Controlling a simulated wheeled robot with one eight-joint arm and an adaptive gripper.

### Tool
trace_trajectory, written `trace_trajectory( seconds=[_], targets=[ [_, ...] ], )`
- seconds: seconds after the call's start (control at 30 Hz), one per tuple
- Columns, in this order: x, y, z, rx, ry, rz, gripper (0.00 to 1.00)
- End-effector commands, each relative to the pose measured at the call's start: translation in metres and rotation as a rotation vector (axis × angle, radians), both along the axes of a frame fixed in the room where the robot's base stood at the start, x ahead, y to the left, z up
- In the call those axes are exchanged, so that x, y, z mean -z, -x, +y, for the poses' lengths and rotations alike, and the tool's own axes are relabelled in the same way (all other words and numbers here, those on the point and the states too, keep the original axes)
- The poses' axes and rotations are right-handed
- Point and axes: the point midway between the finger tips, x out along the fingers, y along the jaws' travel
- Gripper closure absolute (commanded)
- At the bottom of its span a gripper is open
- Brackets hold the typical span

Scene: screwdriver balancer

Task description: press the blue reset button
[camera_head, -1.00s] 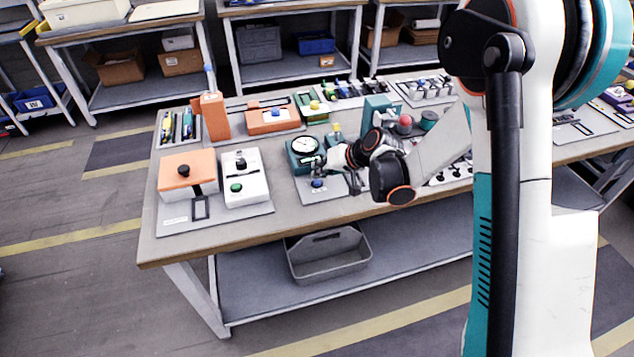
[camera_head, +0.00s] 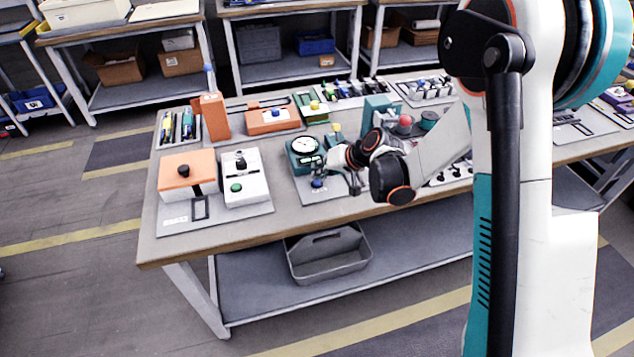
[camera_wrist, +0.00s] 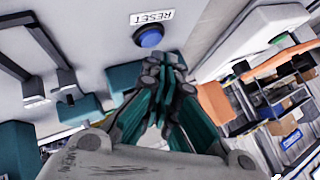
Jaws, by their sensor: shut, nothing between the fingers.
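The blue reset button (camera_head: 317,184) sits on a grey plate at the front of a teal device with a round white dial (camera_head: 304,146). In the wrist view the button (camera_wrist: 150,37) is a blue dome beside a white RESET label (camera_wrist: 152,17). My gripper (camera_head: 318,171) is over the plate, close to the button. In the wrist view its fingers (camera_wrist: 165,68) are together and empty, with their tips just short of the button in the picture. The button shows fully there, and I cannot tell whether the tips touch it.
A white box with a green button (camera_head: 237,187) and an orange-topped box (camera_head: 187,170) stand to the left. An orange upright block (camera_head: 212,118) stands behind them. A red knob (camera_head: 404,122) is behind my wrist. The bench's front edge is close to the plate.

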Motion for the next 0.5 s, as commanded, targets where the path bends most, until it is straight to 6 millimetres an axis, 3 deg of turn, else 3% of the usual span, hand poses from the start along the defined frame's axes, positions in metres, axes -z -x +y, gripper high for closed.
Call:
trace_trajectory(
  seconds=[0.5],
  targets=[
    [0.0069, 0.0001, -0.0001, 0.000, 0.000, 0.000, 1.00]
  ],
)
